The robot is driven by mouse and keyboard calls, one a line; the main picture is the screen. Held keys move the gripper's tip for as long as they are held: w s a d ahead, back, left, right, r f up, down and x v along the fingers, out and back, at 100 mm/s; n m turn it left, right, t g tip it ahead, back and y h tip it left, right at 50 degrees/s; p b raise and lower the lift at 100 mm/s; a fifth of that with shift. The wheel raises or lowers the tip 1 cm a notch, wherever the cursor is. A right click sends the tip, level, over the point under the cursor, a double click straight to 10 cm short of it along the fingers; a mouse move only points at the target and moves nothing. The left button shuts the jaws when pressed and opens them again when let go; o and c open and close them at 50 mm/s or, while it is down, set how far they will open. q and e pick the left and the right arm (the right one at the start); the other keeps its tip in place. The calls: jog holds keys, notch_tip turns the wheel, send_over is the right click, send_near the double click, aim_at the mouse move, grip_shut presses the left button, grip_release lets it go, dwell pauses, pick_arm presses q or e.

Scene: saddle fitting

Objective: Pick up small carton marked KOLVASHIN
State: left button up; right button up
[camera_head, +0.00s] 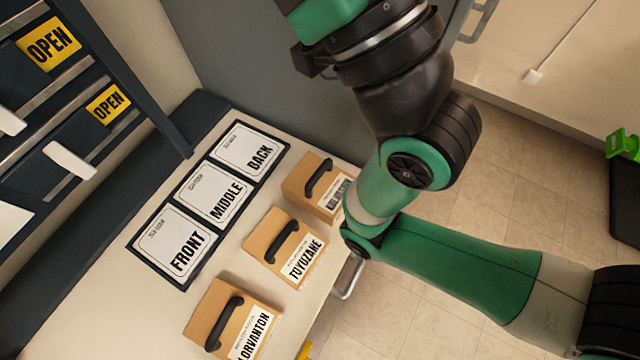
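Three small brown cartons with black handles stand in a row on the pale bench. The back carton (303,180) has a white label partly covered by my arm, and I cannot read its name. The middle carton (262,232) is marked TOYUZANE. The front carton (213,298) has a label cut by the picture's lower edge, showing "ORVANTON". I can read KOLVASHIN on none of them. A green and black arm of mine comes in from the right and passes beside the back carton. Its gripper is outside the picture, and so is my other gripper.
A dark mat with white cards marked FRONT (178,245), MIDDLE (212,194) and BACK (248,151) lies left of the cartons. A dark rack with yellow OPEN signs (48,44) stands at the left. Open tiled floor (500,180) lies right of the bench.

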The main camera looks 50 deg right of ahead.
pick_arm(q)
jog(key=shift+c, duration=0.2)
jog(key=c, duration=0.6)
jog(key=shift+c, duration=0.2)
